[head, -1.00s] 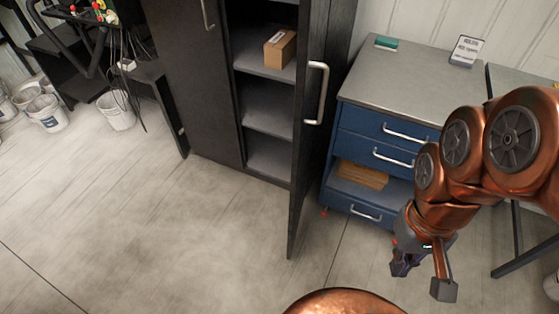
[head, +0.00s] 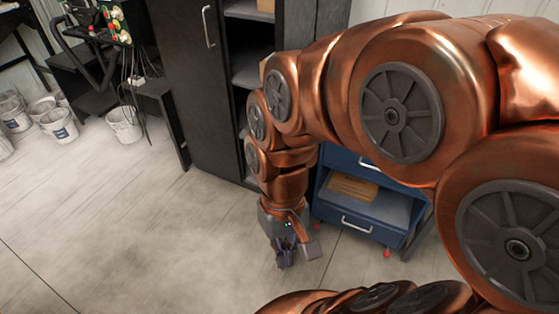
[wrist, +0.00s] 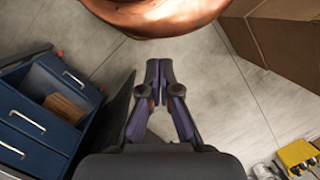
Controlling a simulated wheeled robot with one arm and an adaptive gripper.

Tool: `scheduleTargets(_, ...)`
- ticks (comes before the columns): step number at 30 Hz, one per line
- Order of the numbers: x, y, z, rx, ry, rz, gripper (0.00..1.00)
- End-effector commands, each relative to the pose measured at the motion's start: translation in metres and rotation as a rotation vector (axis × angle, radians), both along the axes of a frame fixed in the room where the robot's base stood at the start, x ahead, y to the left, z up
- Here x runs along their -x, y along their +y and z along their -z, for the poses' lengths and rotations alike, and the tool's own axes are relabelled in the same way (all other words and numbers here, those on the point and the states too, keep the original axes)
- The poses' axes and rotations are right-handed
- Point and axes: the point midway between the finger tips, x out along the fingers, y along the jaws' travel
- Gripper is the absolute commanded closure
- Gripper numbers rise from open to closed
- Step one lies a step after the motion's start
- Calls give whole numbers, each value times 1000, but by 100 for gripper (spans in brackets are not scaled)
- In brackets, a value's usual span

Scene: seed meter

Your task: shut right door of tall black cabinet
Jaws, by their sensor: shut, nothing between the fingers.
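The tall black cabinet (head: 200,100) stands at upper centre in the head view. Its left door is shut. Its right door (head: 295,25) stands open, with only its upper part showing; my arm hides its handle and lower part. In the wrist view a dark upright panel, apparently this door (wrist: 118,108), lies just left of my fingers. My gripper (head: 285,258) points down, low in front of the cabinet, shut and empty. Its fingertips meet in the wrist view (wrist: 158,72). Whether it touches the door I cannot tell.
A blue drawer unit (head: 370,205) stands right of the cabinet, with a drawer pulled out; it is close at left in the wrist view (wrist: 40,120). White buckets (head: 125,124) and a black stand are at left. The floor left of my gripper is clear.

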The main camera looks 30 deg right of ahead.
Motion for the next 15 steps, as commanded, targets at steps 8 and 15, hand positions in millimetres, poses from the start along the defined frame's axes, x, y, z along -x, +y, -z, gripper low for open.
scheduleTargets(8, -44, 16, 21, -200, 147, 313, 100)
scheduleTargets(15, -90, 11, 33, -391, 265, 590, 100)
